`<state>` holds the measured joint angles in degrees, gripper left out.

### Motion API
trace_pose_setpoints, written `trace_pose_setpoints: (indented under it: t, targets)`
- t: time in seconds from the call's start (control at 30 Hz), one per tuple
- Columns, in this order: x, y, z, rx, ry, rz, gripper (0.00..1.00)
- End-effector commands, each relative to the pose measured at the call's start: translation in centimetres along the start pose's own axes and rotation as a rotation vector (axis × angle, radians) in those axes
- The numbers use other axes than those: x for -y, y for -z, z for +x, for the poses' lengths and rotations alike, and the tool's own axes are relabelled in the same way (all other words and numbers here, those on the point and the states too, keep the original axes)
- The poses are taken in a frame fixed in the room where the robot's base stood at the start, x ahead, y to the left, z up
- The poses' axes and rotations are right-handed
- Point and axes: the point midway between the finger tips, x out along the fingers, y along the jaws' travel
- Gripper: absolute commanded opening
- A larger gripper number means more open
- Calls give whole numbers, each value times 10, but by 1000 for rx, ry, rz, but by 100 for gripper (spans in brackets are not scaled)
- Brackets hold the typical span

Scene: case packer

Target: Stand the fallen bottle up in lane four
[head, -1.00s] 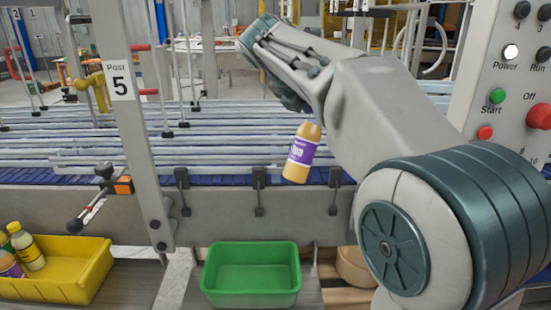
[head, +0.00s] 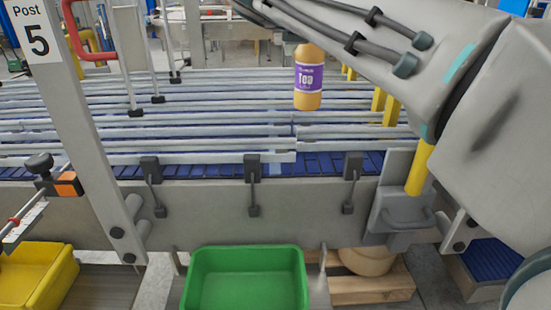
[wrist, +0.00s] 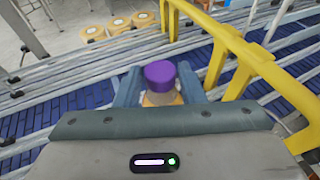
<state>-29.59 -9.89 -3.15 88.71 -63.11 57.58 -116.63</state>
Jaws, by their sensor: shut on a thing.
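A bottle with an orange-yellow body and a purple label (head: 308,78) hangs upright above the conveyor lanes in the head view. Its purple cap (wrist: 160,73) shows in the wrist view. My gripper (wrist: 158,92) is shut on the bottle, with a finger on each side of it. In the head view my arm hides the cap and the fingers. The lanes are blue belts between pale guide rails (head: 225,132). The bottle's base is apart from the rails in the picture. I cannot tell which lane is lane four or see a fallen bottle.
A green bin (head: 246,250) stands in front of the conveyor, and a yellow bin (head: 60,275) is at lower left. A grey post marked 5 (head: 70,120) rises at left. A yellow frame (wrist: 235,50) stands close right of my gripper.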

Motion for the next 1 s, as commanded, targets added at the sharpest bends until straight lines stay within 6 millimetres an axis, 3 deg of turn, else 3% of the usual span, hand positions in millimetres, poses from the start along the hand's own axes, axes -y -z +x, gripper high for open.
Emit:
trace_pose_setpoints:
  t: [0.17, 0.6, 0.83, 1.0]
  targets:
    - [-8, 7, -2, -4, -1, -8, 9]
    - [-100, 60, -4, -5, 0, -9, 9]
    - [-115, 73, -3, -4, 3, -5, 9]
    - [-116, 97, 4, -5, 2, -7, 9]
